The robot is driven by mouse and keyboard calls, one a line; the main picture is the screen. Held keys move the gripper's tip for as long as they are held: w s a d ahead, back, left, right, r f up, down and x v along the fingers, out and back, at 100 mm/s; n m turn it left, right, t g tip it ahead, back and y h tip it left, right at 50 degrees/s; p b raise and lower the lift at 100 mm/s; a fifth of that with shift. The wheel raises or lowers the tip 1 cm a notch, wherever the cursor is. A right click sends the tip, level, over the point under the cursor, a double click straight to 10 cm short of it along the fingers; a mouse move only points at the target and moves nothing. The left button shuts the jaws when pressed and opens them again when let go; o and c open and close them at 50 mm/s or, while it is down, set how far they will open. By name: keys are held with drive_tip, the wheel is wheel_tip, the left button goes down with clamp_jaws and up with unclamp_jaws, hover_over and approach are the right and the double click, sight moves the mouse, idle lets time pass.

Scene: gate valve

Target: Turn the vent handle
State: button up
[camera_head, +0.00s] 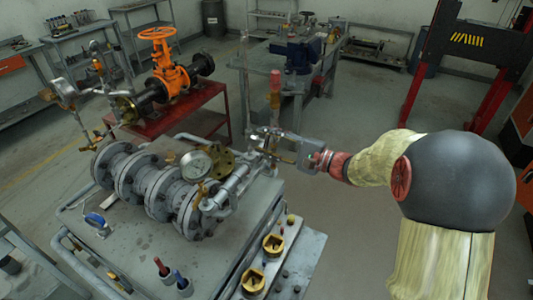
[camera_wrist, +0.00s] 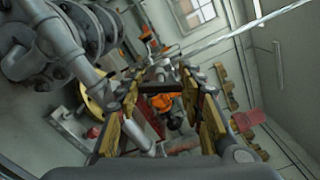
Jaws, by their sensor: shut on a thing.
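My gripper (camera_head: 266,143) reaches in from the right to the pipe fitting at the end of the grey flanged assembly (camera_head: 158,190). In the wrist view its two fingers with yellow pads (camera_wrist: 160,84) close in on a small grey metal part between their tips. This part appears to be the vent handle (camera_wrist: 157,89); its full shape and angle are hidden by the fingers. In the head view the fingers and fitting overlap, so the handle cannot be told apart there. A grey pipe (camera_wrist: 82,62) runs close beside the left finger in the wrist view.
A round pressure gauge (camera_head: 196,165) and a brass flange stand close left of my gripper. An orange handwheel valve (camera_head: 163,62) sits on a red stand behind. A workbench (camera_head: 252,62) with a vise stands farther back. The floor on the right is open.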

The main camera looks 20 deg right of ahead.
drive_tip(key=n+b, duration=0.1)
drive_tip(key=b, duration=0.1)
drive_tip(key=n+b, duration=0.1)
drive_tip(key=b, duration=0.1)
drive_tip(key=shift+f+n, duration=0.3)
drive_tip(key=shift+n, duration=0.1)
drive_tip(key=shift+r+n+b, duration=0.15)
drive_tip(key=shift+n+b, duration=0.45)
drive_tip(key=shift+b, duration=0.45)
drive_tip(key=o, duration=1.1)
drive_tip(key=shift+c, duration=0.2)
drive_tip(key=shift+o, duration=0.7)
drive_tip(key=shift+r, duration=0.1)
drive_tip(key=shift+d, duration=0.1)
drive_tip(key=v, duration=1.2)
